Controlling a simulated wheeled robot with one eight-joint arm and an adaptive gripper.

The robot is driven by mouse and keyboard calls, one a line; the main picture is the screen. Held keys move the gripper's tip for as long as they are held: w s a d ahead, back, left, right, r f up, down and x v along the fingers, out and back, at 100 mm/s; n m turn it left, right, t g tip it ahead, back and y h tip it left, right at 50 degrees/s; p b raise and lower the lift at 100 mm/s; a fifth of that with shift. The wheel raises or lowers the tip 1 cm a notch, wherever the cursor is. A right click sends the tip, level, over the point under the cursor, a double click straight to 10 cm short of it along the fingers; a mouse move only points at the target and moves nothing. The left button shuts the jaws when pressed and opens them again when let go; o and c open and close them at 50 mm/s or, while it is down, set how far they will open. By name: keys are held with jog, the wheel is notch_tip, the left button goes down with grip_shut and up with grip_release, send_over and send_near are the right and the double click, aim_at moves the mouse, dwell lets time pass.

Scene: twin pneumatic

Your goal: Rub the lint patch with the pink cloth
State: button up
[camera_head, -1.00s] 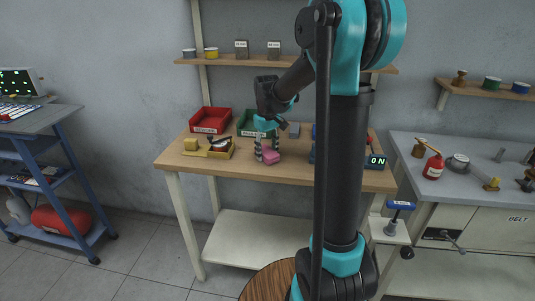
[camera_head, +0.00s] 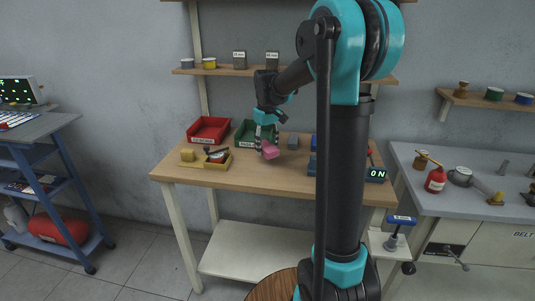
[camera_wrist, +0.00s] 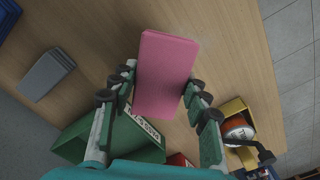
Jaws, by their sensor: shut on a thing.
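The pink cloth (camera_head: 270,151) is a folded block held above the wooden table in the head view. In the wrist view the pink cloth (camera_wrist: 165,72) sits between both fingers. My gripper (camera_head: 267,146) is shut on it, and its fingers also show in the wrist view (camera_wrist: 160,92). The cloth looks tilted in the head view. I cannot make out a lint patch in either view.
A red bin (camera_head: 208,130) and a green bin (camera_head: 246,136) stand at the table's back. A grey block (camera_head: 293,141) stands right. The table's front middle (camera_head: 250,181) is bare.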

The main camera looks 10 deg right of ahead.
aim_at(267, 146)
jog(key=shift+r, duration=1.75)
